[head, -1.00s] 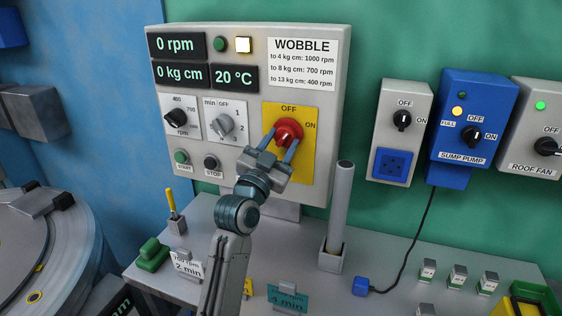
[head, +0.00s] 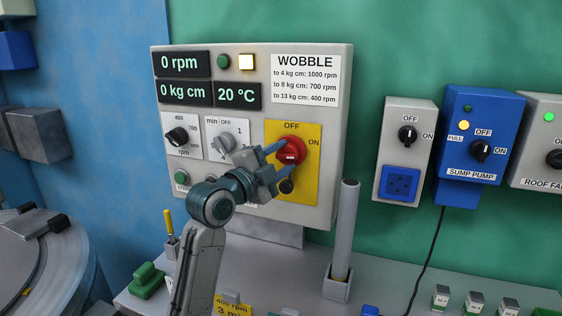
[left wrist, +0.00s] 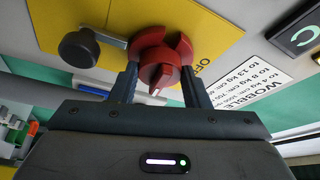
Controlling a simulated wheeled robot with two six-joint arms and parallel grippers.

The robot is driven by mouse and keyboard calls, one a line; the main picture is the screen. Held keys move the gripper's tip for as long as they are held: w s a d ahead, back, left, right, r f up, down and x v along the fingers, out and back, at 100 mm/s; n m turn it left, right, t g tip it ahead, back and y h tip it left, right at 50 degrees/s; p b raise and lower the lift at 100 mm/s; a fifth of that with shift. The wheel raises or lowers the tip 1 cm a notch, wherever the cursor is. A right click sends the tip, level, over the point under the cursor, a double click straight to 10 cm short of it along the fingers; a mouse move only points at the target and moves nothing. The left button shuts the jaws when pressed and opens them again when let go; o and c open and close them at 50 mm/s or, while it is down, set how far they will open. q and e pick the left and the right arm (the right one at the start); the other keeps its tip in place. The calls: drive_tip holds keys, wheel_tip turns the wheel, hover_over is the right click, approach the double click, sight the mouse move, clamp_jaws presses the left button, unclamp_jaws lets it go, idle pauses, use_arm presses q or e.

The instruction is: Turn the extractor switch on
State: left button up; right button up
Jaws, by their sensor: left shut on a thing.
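The red rotary switch (head: 291,150) is on a yellow plate (head: 309,188) marked OFF at the top and ON at the right, on the grey control panel. My left gripper (head: 279,160) reaches it from the lower left and is shut on the red knob. In the left wrist view the fingers lie on either side of the red knob (left wrist: 161,72), whose white pointer mark shows at its lower edge. I cannot read the pointer clearly in the head view. My right gripper is not in view.
A black round knob (head: 287,186) sits just below the switch and close to the fingers. Speed dial (head: 177,137) and timer dial (head: 222,143) are to the left. A grey upright tube (head: 343,230) stands below right. The sump pump box (head: 480,140) hangs further right.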

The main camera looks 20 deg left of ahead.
use_arm(q)
drive_tip(key=shift+r+m, duration=0.15)
drive_tip(key=shift+m, duration=0.35)
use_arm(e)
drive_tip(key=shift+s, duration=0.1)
use_arm(q)
drive_tip(key=o, duration=0.9)
drive_tip(key=shift+w, duration=0.1)
drive_tip(key=shift+o, duration=0.4)
drive_tip(key=shift+w+a+g, duration=0.1)
drive_tip(key=shift+g, duration=0.2)
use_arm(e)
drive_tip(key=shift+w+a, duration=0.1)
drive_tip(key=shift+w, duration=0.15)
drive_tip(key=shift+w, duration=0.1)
use_arm(q)
drive_tip(key=shift+s+a+f, duration=0.1)
drive_tip(key=shift+s+f, duration=0.1)
drive_tip(key=shift+s, duration=0.25)
drive_tip(key=r+b+v, duration=0.1)
drive_tip(key=b+v, duration=0.1)
drive_tip(key=v, duration=0.8)
drive_tip(key=shift+f+b, duration=0.3)
drive_tip(key=shift+f, duration=0.15)
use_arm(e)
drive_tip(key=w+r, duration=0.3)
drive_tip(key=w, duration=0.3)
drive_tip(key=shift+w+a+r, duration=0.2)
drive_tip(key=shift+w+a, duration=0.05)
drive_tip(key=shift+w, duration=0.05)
